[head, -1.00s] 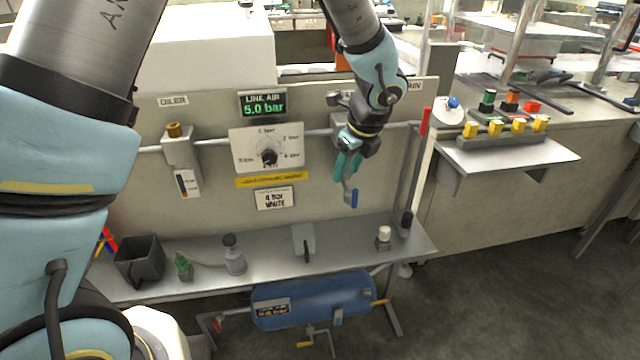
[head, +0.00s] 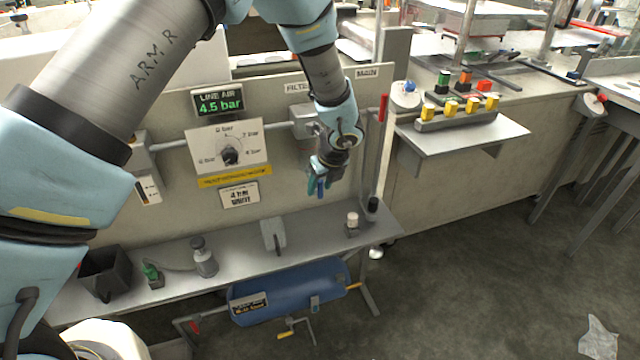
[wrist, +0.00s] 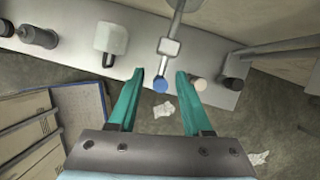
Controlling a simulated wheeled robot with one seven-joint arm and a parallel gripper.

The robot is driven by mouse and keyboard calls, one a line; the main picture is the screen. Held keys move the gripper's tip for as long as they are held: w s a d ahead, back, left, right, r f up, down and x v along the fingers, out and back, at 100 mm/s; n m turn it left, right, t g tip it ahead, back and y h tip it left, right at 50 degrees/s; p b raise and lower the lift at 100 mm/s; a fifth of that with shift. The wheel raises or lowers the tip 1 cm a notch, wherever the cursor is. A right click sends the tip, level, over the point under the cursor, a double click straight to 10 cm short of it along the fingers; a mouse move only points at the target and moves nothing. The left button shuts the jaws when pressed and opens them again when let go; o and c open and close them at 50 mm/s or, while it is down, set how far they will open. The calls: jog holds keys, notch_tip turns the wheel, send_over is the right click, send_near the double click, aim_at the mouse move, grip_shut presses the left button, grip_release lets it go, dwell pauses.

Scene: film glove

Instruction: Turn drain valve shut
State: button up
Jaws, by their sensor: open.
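A blue-tipped valve lever (head: 320,188) hangs below the filter unit (head: 303,115) on the wall panel; I take it as the drain valve. In the wrist view its round blue end (wrist: 160,85) shows between my two teal fingers, below a grey metal stem and block (wrist: 169,47). My gripper (head: 317,184) is at the lever, with part of the filter hidden behind my wrist. In the wrist view my gripper (wrist: 160,74) is open, one finger on each side of the blue end with gaps visible. I cannot tell the valve's exact angle.
A shelf (head: 225,270) below holds a black bin (head: 105,275), a grey bottle (head: 204,258) and a white-capped jar (head: 352,225). A blue tank (head: 300,290) with yellow-handled valves sits underneath. A red-topped upright lever (head: 383,108) stands close right. The display (head: 219,101) reads 4.5 bar.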

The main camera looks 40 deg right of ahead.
jog(key=shift+f, duration=0.15)
grip_shut()
dwell(0.4)
